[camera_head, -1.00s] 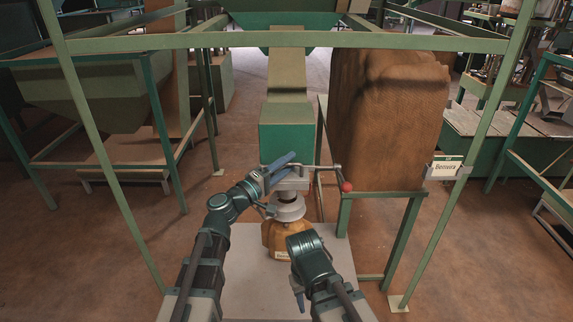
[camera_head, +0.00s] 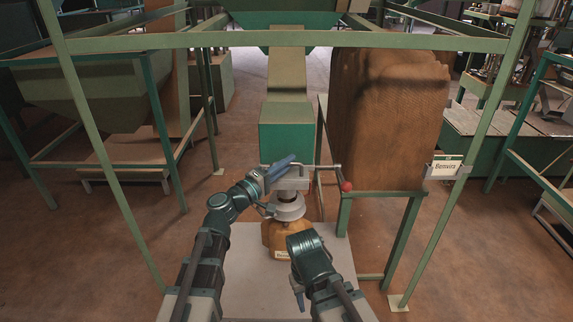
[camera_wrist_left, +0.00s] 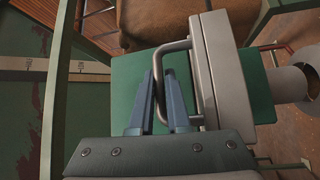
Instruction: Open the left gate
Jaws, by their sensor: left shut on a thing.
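The green hopper outlet (camera_head: 286,138) stands in the middle of the head view, with a grey gate assembly (camera_head: 298,183) under it. In the left wrist view a grey U-shaped handle (camera_wrist_left: 166,47) sticks out from a flat grey metal plate (camera_wrist_left: 236,70). My left gripper (camera_head: 287,162) is at this gate. In the left wrist view its blue fingers (camera_wrist_left: 160,90) lie on either side of the handle's bar and are shut on it. My right gripper (camera_head: 300,296) hangs low in front, mostly hidden by its wrist; its jaws cannot be made out.
A labelled brown bag (camera_head: 274,236) stands under the round grey spout (camera_head: 289,208), on a pale platform (camera_head: 240,272). A lever with a red knob (camera_head: 346,186) sticks out to the right. A big brown sack (camera_head: 388,120) rests on a green stand behind. Green frame posts flank both sides.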

